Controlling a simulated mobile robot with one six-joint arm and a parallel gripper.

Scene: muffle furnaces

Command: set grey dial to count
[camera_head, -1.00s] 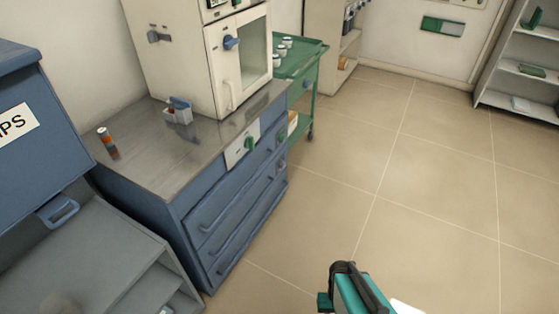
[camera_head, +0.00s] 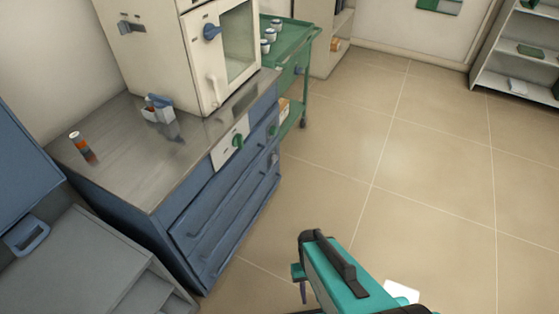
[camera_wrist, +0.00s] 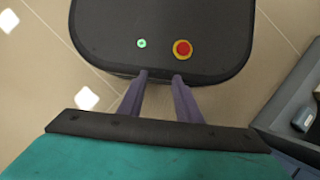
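A grey dial or knob (camera_head: 126,27) sits on a small plate on the left side wall of the cream furnace (camera_head: 160,60) at the top left of the head view. Its markings are too small to read. A blue dial (camera_head: 211,31) is on the furnace front, and a green dial (camera_head: 238,141) is on a white panel at the counter edge. My gripper (camera_wrist: 160,78) shows two purple fingers apart with nothing between them in the wrist view. In the head view my teal wrist is at the bottom, over the floor and well away from the furnace.
A steel-topped blue cabinet (camera_head: 125,150) bears the furnace, an orange-banded cylinder (camera_head: 81,146) and a small holder (camera_head: 158,110). A green cart (camera_head: 297,47) with white cups stands beyond. Shelving (camera_head: 520,60) is at the far right. The tiled floor between is clear.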

